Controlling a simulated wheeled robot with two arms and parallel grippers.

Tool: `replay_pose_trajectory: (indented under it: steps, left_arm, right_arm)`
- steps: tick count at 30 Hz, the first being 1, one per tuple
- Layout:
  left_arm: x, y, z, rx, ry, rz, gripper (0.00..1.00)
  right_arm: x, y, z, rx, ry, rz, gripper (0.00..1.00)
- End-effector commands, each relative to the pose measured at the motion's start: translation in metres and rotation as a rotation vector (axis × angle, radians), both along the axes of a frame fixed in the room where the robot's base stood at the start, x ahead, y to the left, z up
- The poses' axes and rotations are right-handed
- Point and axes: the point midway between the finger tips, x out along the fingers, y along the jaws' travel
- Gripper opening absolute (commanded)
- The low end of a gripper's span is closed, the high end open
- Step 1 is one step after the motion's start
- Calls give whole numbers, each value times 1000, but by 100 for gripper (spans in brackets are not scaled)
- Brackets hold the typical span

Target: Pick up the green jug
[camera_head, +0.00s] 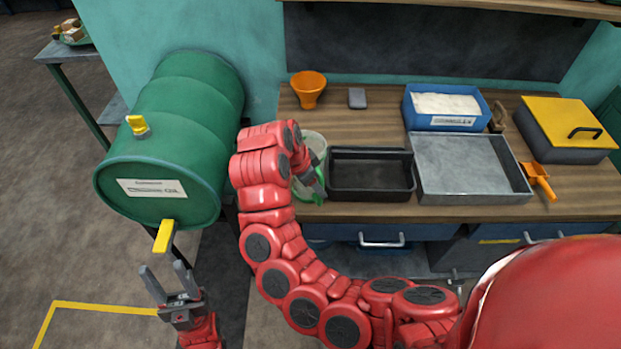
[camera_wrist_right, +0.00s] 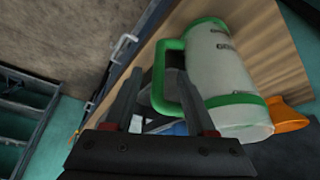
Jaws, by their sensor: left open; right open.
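The green jug (camera_wrist_right: 222,70) is a pale, translucent measuring jug with a green rim, base and handle. In the head view it stands on the wooden workbench, mostly hidden behind my right arm, with a pale strip of its wall (camera_head: 316,142) showing. My right gripper (camera_head: 316,184) is open beside it. In the right wrist view this gripper (camera_wrist_right: 158,78) has its fingers on either side of the jug's green handle (camera_wrist_right: 160,80) in the picture; I cannot tell whether they touch it. My left gripper (camera_head: 163,268) is open and empty below the green drum's yellow tap.
The green drum (camera_head: 180,130) lies on its side at the left. On the bench are a black tray (camera_head: 371,190), a grey metal tray (camera_head: 470,182), an orange funnel (camera_head: 308,86), a blue bin (camera_head: 432,119) and a yellow-lidded box (camera_head: 560,118). Drawers run below the bench.

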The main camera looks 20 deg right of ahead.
Motion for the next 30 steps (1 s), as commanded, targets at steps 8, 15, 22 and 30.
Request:
replay_pose_trajectory:
  steps: [8, 15, 22, 30]
  left_arm:
    - [0, 0, -2, 0, 0, 0, 50]
    - [0, 0, 4, 0, 0, 0, 50]
    - [0, 0, 4, 0, 0, 0, 50]
    - [0, 0, 4, 0, 0, 0, 50]
  right_arm:
    - [1, -10, -28, -2, -2, -1, 56]
    - [2, -17, -47, -1, 3, 0, 56]
    - [2, -17, -47, 0, 1, 0, 45]
    - [2, -17, -47, -1, 1, 0, 0]
